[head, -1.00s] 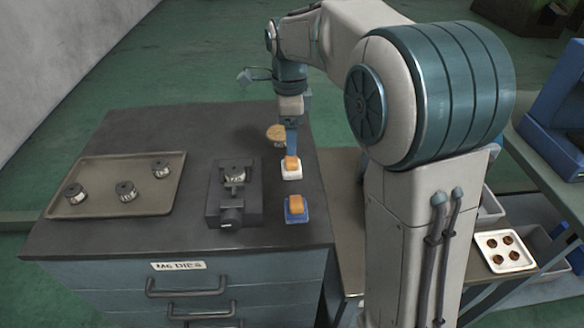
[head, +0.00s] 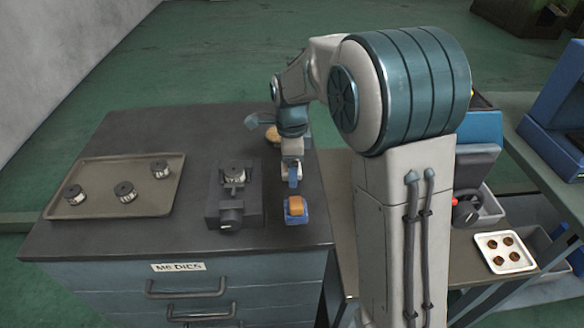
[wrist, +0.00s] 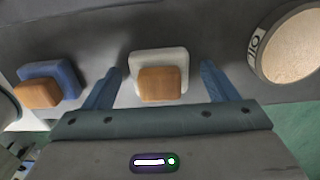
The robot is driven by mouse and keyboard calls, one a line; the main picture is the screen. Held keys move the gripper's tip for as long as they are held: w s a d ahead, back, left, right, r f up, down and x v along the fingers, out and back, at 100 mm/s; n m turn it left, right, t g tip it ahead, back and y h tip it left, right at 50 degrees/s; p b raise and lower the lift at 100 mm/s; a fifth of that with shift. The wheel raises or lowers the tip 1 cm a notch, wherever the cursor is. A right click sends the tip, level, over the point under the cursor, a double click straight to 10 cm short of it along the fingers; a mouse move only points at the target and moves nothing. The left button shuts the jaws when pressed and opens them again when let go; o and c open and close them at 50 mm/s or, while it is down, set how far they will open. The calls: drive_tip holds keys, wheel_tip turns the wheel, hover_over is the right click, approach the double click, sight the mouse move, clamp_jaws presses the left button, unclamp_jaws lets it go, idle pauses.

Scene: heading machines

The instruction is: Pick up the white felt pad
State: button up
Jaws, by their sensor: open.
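The white felt pad (wrist: 145,58) has a tan-orange block (wrist: 160,84) on it. In the wrist view it sits between the two blue fingers of my gripper (wrist: 160,69), with a gap on each side. My gripper is open and holds nothing. In the head view my gripper (head: 292,180) is low over the cabinet top and largely hides the white pad. A similar blue pad (wrist: 62,74) with an orange block stands to the left in the wrist view; in the head view the blue pad (head: 305,216) is just in front of my gripper.
A round tin marked OIL (wrist: 255,50) stands close by on the right in the wrist view; it is behind my gripper in the head view (head: 271,134). A dark vise-like fixture (head: 232,208) and a tray (head: 100,200) with three metal dies are to the left on the cabinet.

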drive_tip(key=c, duration=1.1)
drive_tip(key=shift+o, duration=0.2)
drive_tip(key=shift+r, duration=0.15)
drive_tip(key=shift+r, duration=0.2)
wheel_tip(320, 180, up, 4)
drive_tip(key=shift+f, duration=0.15)
drive_tip(key=s+d+r, duration=0.6)
drive_tip(key=s+d, duration=0.2)
drive_tip(key=shift+s+r+b, duration=0.2)
drive_tip(key=shift+r+b, duration=0.1)
drive_tip(key=shift+b, duration=0.1)
drive_tip(key=shift+d, duration=0.1)
drive_tip(key=o, duration=0.3)
drive_tip(key=shift+c, duration=1.2)
